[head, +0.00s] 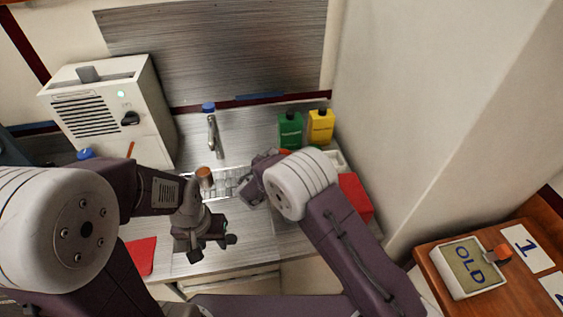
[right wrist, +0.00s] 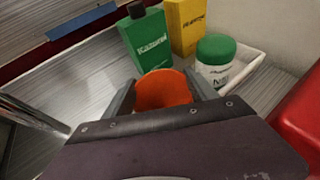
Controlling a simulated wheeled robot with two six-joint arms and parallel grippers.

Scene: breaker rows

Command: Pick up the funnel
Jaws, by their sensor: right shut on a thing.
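An orange thing, which looks like the funnel (right wrist: 162,90), sits between the fingers of my right gripper (right wrist: 165,84) in the right wrist view. The gripper is shut on it. Only its rounded orange upper part shows; its lower part is hidden behind the gripper body. In the head view a small orange bit of it (head: 285,152) shows beside my right wrist, in front of the green bottle. My left gripper (head: 212,248) points down over the front of the metal counter, its fingers apart with nothing between them.
A green bottle (head: 290,130) and a yellow bottle (head: 320,126) stand at the back right. A green-lidded jar (right wrist: 215,60) stands by a white tray (right wrist: 246,68). A red box (head: 356,196) is at right. A tap (head: 213,135), wire rack and brown cup (head: 204,177) occupy the middle.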

